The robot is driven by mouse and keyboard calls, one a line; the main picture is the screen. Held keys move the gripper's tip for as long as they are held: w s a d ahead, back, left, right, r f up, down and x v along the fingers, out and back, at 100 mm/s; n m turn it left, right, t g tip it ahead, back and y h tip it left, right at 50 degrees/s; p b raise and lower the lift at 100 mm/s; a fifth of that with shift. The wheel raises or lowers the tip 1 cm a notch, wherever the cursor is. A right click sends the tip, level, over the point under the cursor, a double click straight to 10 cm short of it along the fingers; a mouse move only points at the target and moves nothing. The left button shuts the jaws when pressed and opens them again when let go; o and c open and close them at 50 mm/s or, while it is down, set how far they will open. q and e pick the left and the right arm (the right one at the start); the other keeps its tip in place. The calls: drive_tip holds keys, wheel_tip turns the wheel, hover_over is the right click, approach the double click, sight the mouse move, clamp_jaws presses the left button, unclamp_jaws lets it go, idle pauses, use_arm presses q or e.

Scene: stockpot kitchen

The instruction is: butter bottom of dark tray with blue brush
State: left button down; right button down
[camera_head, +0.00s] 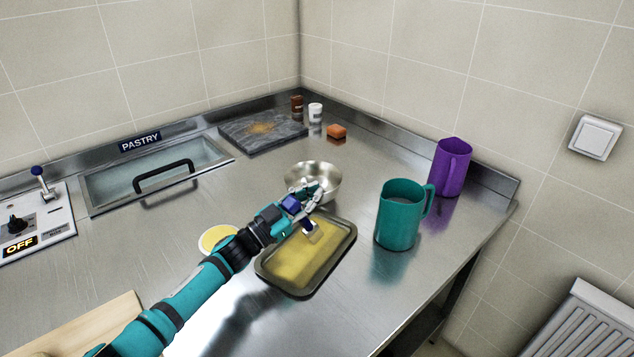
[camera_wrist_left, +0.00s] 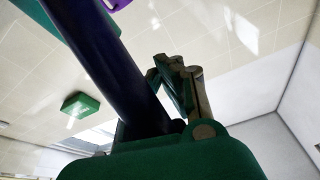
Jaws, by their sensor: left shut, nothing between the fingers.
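The dark tray (camera_head: 262,273) lies on the steel counter, its bottom covered in yellow. My left gripper (camera_head: 312,194) is above the tray's far end, beside the metal bowl. It is shut, with nothing between its fingertips. Whether the bristles touch the bottom I cannot tell. In the left wrist view a dark blue shaft (camera_wrist_left: 105,60) runs close beside the closed fingers (camera_wrist_left: 180,85). My right gripper is not in view.
A metal bowl (camera_head: 305,172) stands behind the tray, a yellow-filled dish (camera_head: 216,238) at its left. A teal pitcher (camera_head: 399,218) stands close right, a purple pitcher (camera_head: 452,168) farther right. A dark slab (camera_head: 262,135) lies at the back.

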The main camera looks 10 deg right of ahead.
sight(298, 209)
use_arm(q)
drive_tip(key=shift+s+a+p, duration=0.3)
drive_tip(key=shift+s+a, duration=0.15)
drive_tip(key=shift+s, duration=0.05)
drive_tip(key=shift+s+a+r+p, duration=0.1)
drive_tip(key=shift+s+a+p, duration=0.3)
drive_tip(key=shift+p, duration=0.25)
drive_tip(key=shift+s+a+p, duration=0.8)
drive_tip(key=shift+s, duration=0.2)
